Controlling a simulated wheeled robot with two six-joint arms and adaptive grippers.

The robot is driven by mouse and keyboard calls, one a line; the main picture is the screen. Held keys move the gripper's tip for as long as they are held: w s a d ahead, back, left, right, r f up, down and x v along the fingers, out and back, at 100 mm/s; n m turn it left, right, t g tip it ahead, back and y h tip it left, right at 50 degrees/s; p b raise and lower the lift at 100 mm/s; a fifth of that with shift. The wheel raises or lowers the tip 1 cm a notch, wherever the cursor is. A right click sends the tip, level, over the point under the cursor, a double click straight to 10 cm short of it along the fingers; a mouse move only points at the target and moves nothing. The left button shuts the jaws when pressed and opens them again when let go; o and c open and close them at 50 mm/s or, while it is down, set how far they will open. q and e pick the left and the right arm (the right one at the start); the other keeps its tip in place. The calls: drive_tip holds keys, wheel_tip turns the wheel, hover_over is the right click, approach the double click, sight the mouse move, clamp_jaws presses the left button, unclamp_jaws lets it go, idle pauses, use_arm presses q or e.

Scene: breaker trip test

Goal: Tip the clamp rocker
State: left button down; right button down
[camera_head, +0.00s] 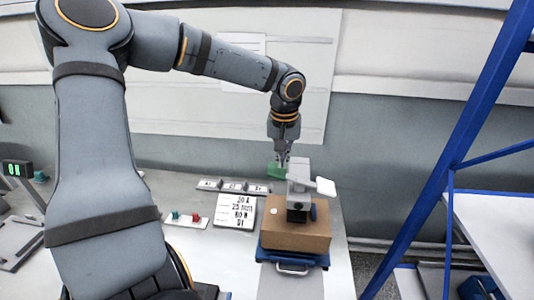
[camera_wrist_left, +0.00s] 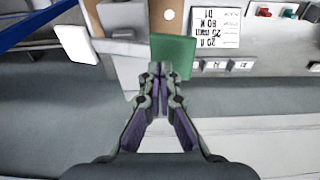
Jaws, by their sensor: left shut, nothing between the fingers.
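A grey clamp-like device (camera_head: 299,190) stands on a brown box (camera_head: 296,232). A white plate (camera_head: 325,187) sticks out on its right and a green piece (camera_head: 273,171) shows at its back left. I cannot tell for certain which part is the rocker. My left gripper (camera_head: 283,160) is shut and empty, pointing down at the back of the device beside the green piece. In the left wrist view the shut fingertips (camera_wrist_left: 159,70) overlap the edge of the green piece (camera_wrist_left: 178,58); contact cannot be told. The white plate (camera_wrist_left: 75,45) lies to the left there. My right gripper is out of view.
The box rests on a blue carrier (camera_head: 271,257) with a front handle. A printed card (camera_head: 236,211), small labelled blocks (camera_head: 232,187) and red and teal terminals (camera_head: 186,218) lie to the left. A blue rack post (camera_head: 455,140) rises on the right.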

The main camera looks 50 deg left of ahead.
sight(283, 171)
use_arm(q)
drive_tip(key=shift+f, duration=0.5)
drive_tip(key=shift+f+b, duration=0.35)
drive_tip(key=shift+f, duration=0.1)
idle(0.3)
drive_tip(key=shift+f, duration=0.8)
idle(0.4)
drive_tip(key=shift+r, duration=0.3)
wheel_tip(283, 171, up, 7)
drive_tip(key=p, duration=0.8)
drive_tip(key=shift+f, duration=0.25)
